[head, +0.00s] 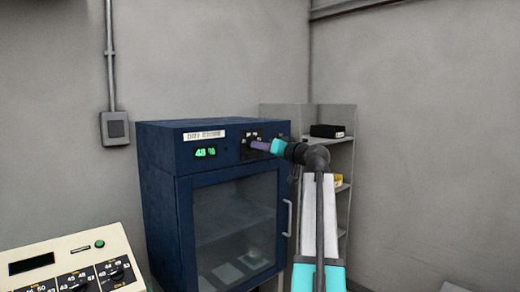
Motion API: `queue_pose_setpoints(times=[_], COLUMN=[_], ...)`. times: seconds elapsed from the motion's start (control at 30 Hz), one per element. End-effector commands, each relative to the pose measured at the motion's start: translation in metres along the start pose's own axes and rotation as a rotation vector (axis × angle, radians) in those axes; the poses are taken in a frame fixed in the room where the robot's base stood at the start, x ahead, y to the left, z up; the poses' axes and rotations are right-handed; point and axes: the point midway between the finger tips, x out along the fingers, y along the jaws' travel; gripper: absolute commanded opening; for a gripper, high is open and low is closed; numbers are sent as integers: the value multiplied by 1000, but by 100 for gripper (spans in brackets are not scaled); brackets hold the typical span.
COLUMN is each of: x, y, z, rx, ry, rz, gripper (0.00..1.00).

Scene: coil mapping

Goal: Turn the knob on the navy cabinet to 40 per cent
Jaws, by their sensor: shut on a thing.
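The navy cabinet (160,170) stands against the wall in the middle of the head view, with its glass door closed. Its green display (205,152) looks like 48 %, though the digits are small. A dark dial plate (248,138) with small white marks sits right of the display on the upper front. My gripper (256,145) reaches in from the right and is shut on the knob at this plate. The fingers hide the knob, so I cannot see its pointer.
A beige console (70,250) with dark dials and a green button stands at the lower left. A grey shelf (343,160) with a black box (327,131) stands behind my arm. The cabinet's door handle (288,217) sticks out below my gripper.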

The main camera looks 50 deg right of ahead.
Motion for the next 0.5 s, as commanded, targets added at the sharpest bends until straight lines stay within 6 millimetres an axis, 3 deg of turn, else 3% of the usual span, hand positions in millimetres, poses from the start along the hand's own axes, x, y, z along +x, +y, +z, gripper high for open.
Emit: queue_pose_setpoints(times=[0.1, 0.13, 0.23, 0.5], x=[-1, -1, 0, 0], y=[0, 0, 0, 0], z=[-3, -3, -2, -1], rx=[0, 0, 0, 1], ry=[6, 6, 5, 2], rz=[2, 2, 2, 1], gripper=[0, 12, 29, 29])
